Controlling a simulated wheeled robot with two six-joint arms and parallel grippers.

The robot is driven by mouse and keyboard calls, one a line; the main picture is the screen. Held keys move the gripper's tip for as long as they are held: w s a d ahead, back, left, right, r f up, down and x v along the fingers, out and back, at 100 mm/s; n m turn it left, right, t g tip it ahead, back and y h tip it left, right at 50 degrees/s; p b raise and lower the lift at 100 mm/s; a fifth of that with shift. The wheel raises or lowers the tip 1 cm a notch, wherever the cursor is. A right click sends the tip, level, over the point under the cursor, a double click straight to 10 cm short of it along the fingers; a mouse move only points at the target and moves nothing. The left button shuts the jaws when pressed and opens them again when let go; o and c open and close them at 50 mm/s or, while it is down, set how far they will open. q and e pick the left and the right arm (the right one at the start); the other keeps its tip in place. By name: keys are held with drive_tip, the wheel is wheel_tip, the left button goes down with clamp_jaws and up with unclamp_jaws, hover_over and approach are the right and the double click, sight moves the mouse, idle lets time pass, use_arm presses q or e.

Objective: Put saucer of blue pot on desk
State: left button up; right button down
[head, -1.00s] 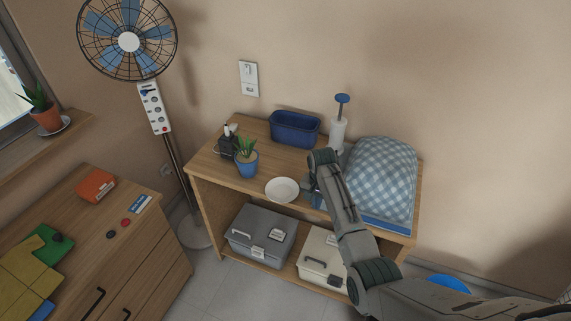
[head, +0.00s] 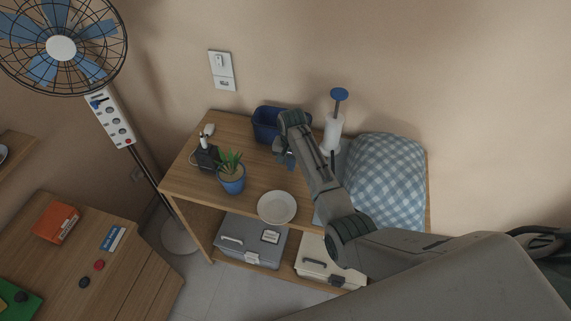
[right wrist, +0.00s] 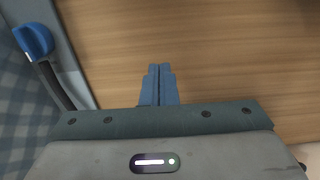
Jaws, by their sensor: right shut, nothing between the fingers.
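The white saucer (head: 277,207) lies flat and empty near the front edge of the wooden shelf unit's top (head: 192,184). The blue pot (head: 232,182), with a green spiky plant, stands beside it to the left, off the saucer. My right gripper (head: 285,162) is over the shelf top, behind the saucer and in front of the blue bin. In the right wrist view its blue fingers (right wrist: 160,70) are shut and empty above bare wood. My left gripper is not in view. I cannot tell which furniture is the desk.
A blue bin (head: 266,126), a pump bottle (head: 333,130), a checked cushion (head: 385,180) and a dark charger-like item (head: 206,155) stand on the shelf top. Two toolboxes sit below. A drawer cabinet (head: 140,275) with an orange box (head: 56,222) and a fan (head: 61,48) are left.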

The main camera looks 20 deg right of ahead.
sight(282, 196)
drive_tip(key=s+a+p, duration=0.1)
drive_tip(key=s+a, duration=0.1)
drive_tip(key=s+a+p, duration=0.2)
drive_tip(key=s, duration=0.1)
drive_tip(key=s+a+p, duration=0.2)
drive_tip(key=s, duration=0.1)
drive_tip(key=shift+s, duration=0.2)
drive_tip(key=shift+f+p, duration=0.3)
drive_tip(key=shift+p, duration=0.25)
drive_tip(key=shift+d+f, duration=0.1)
drive_tip(key=shift+f, duration=0.35)
drive_tip(key=shift+w+f, duration=0.2)
drive_tip(key=shift+f, duration=0.05)
